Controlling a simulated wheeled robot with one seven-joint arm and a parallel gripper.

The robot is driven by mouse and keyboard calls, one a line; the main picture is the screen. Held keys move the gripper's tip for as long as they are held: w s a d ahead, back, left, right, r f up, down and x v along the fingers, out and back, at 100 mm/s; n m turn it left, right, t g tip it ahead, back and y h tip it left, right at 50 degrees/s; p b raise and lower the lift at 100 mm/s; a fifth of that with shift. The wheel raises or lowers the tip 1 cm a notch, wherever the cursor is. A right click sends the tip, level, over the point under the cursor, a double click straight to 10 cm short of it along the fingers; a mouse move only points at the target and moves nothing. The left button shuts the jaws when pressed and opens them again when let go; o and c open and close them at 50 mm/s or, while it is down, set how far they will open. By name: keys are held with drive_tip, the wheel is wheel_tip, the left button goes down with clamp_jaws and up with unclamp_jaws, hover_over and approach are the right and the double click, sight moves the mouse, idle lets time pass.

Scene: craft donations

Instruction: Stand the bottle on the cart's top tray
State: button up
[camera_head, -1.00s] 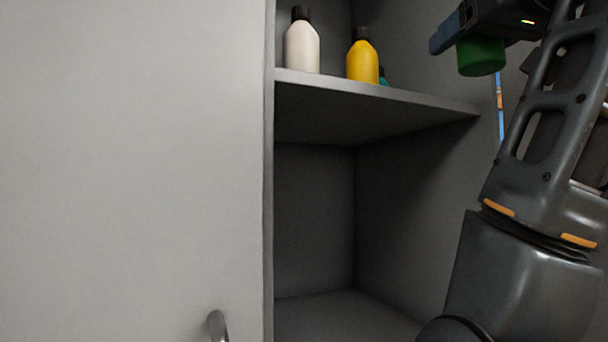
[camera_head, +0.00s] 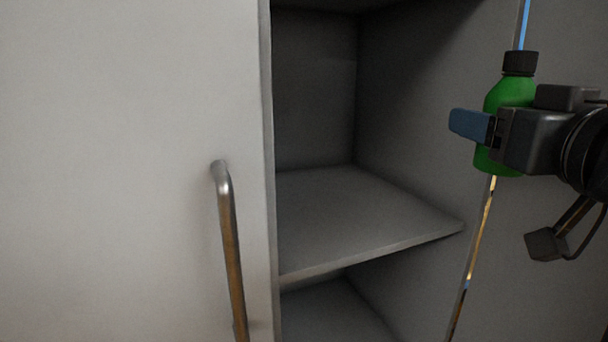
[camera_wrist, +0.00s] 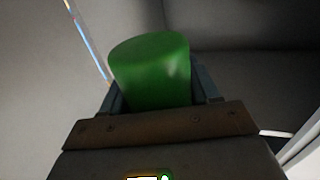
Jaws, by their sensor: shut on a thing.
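A green bottle with a black cap (camera_head: 511,93) is at the right in the head view, upright and in the air in front of the cabinet's right side. My gripper (camera_head: 478,127) is shut on it, with a blue finger across the bottle's lower body. In the wrist view the green bottle (camera_wrist: 152,73) sits between the two fingers, its cap out of sight. The cart and its top tray are not in view.
An open grey cabinet has an empty shelf (camera_head: 360,220) and another empty space below it. Its pale left front (camera_head: 120,170) carries a long vertical metal handle (camera_head: 230,250) that sticks out.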

drive_tip(key=s+f, duration=0.3)
drive_tip(key=f, duration=2.4)
drive_tip(key=s+f+m+h, duration=0.1)
drive_tip(key=s+f, duration=0.2)
drive_tip(key=f, duration=2.5)
drive_tip(key=shift+f+h, duration=0.25)
drive_tip(key=shift+h, duration=0.05)
drive_tip(key=shift+w, duration=0.1)
wheel_tip(320, 180, up, 5)
drive_tip(key=p, duration=0.5)
drive_tip(key=shift+r, duration=0.2)
